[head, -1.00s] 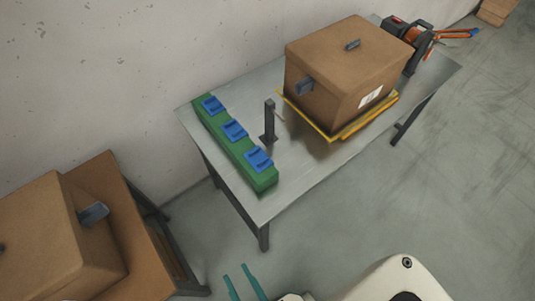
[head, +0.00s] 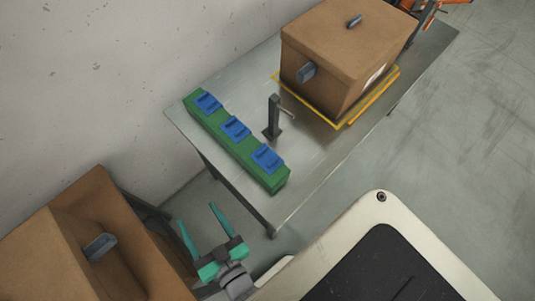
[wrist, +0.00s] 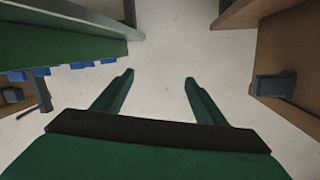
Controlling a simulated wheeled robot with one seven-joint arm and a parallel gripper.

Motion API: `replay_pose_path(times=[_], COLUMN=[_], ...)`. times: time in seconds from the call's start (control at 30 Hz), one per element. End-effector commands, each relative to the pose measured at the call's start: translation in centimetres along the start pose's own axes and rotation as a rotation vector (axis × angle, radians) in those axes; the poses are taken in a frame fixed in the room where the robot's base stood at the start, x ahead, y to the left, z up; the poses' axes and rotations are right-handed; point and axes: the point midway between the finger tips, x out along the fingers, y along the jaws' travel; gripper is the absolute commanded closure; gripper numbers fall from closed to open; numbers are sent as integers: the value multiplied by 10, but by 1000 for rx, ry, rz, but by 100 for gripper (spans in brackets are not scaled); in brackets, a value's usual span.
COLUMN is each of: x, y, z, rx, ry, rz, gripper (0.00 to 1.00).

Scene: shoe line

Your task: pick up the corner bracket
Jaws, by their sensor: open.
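A dark upright metal piece with a flat foot (head: 273,118) stands on the grey table, between the green block and the large box. It looks like the corner bracket, though I cannot be sure. A thin rod sticks out from its side. My gripper (head: 198,213) is open and empty, in front of the table's near left corner and apart from the upright piece. In the wrist view my gripper's two green fingers (wrist: 158,80) are spread with only pale floor between them. A dark thin piece (wrist: 41,95) at the left there may be the same upright.
A green block (head: 239,153) with blue pieces (head: 236,128) lies along the table's left edge. A brown box (head: 340,50) on a yellow-edged base fills the table's far part. Another brown box (head: 60,240) stands left of my gripper. Bare table (head: 315,160) shows right of the upright.

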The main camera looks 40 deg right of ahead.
Motion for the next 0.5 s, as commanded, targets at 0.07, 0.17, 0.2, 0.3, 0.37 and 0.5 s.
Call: replay_pose_path(times=[0.07, 0.17, 0.2, 0.3, 0.37, 0.5], x=[31, 65, 78, 109, 125, 159], y=[-10, -23, -28, -40, -47, -63], z=[-16, -35, -44, -69, -86, -128], rx=[38, 72, 81, 91, 90, 62], ry=[31, 59, 70, 98, 116, 157], rz=[-10, -39, -54, -98, -129, -210], gripper=[34, 34, 34, 34, 34, 34])
